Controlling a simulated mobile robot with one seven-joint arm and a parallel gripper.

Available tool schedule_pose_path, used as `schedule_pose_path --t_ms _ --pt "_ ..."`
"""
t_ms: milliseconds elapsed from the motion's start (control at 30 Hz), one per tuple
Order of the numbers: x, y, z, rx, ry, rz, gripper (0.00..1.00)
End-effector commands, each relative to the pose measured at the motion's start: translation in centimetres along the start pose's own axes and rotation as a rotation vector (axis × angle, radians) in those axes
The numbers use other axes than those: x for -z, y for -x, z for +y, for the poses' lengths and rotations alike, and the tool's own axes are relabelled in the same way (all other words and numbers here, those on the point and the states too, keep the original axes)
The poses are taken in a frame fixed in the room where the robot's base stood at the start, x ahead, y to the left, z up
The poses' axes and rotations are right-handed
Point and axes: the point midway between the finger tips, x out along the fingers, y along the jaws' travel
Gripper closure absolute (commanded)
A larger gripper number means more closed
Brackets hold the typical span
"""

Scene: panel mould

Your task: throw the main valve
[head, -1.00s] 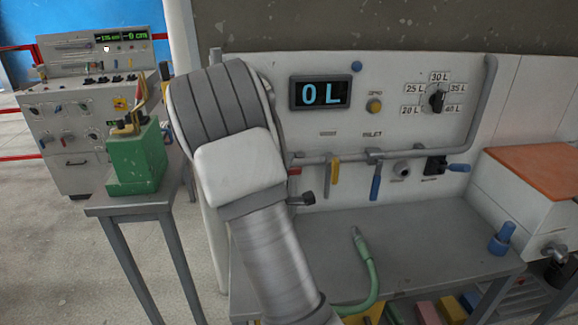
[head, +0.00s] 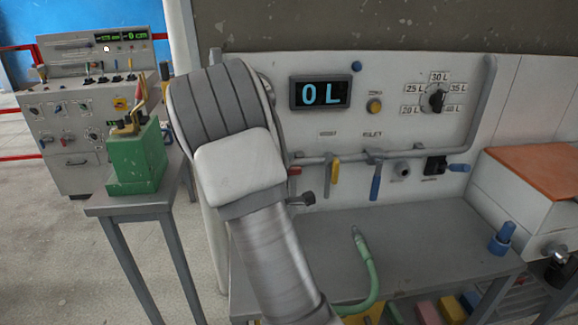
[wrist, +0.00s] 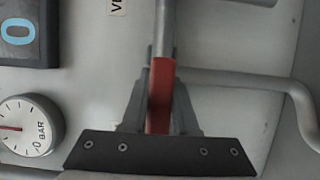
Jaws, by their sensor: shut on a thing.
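The red lever handle (wrist: 161,84), which I take to be the main valve's, is in the middle of the wrist view, running up to a grey pipe. My gripper (wrist: 160,106) is shut on it, with a grey finger on each side. In the head view only a small red piece (head: 295,171) shows at the pipe, right of my arm. My arm hides the gripper and most of the lever there.
The white panel (head: 330,125) carries a display reading 0 L (head: 320,93), a yellow lever (head: 334,172), a blue lever (head: 375,182) and a dial (head: 437,98). A pressure gauge (wrist: 28,127) shows in the wrist view. A green hose (head: 368,275) lies on the grey bench (head: 440,245).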

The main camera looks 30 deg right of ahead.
Motion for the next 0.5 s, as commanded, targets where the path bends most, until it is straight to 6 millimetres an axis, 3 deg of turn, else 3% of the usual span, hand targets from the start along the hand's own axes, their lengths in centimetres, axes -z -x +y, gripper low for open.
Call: schedule_pose_path --t_ms 500 --pt "0.03 0.02 -0.55 0.018 -0.043 0.0 1.0"
